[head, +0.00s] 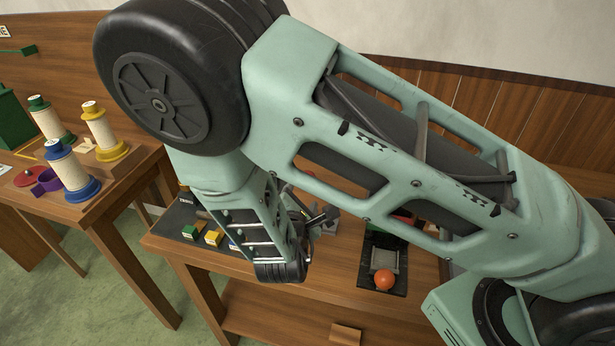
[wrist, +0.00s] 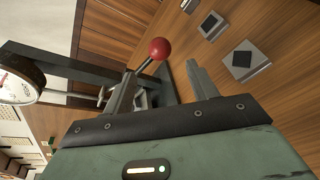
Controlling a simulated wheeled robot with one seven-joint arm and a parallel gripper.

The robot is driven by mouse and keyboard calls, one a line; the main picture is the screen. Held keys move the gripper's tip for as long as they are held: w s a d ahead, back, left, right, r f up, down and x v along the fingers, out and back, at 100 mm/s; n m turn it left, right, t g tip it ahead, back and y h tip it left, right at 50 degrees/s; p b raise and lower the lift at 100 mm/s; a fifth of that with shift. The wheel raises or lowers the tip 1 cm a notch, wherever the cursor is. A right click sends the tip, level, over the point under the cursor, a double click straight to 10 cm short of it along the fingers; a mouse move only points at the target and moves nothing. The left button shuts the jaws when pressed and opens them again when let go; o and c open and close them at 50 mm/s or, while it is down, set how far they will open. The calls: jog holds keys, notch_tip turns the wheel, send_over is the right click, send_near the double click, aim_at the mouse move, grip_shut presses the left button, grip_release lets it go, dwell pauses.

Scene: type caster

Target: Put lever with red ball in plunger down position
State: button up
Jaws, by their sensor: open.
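In the wrist view, a red ball (wrist: 160,48) sits on the end of a short metal lever rod that rises at a slant from a dark device (wrist: 60,65) with a round dial. My gripper (wrist: 160,72) is open, and the ball shows between and beyond its two fingers; I cannot tell whether anything touches. In the head view, my gripper (head: 322,216) is over the table, partly behind my arm. An orange-red ball (head: 385,279) sits at the front of a black-based device (head: 370,250) to its right. My arm hides much of the table.
A second table (head: 110,195) at left holds several thread spools. In the wrist view, grey plates with dark squares (wrist: 243,61) lie on the wood.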

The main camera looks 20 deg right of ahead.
jog(key=p+x, duration=0.2)
jog(key=x, duration=0.8)
jog(key=shift+w+d+f, duration=0.1)
jog(key=shift+w+f, duration=0.05)
jog(key=shift+w, duration=0.1)
jog(key=shift+s, duration=0.1)
grip_shut()
jog(key=shift+d, duration=0.1)
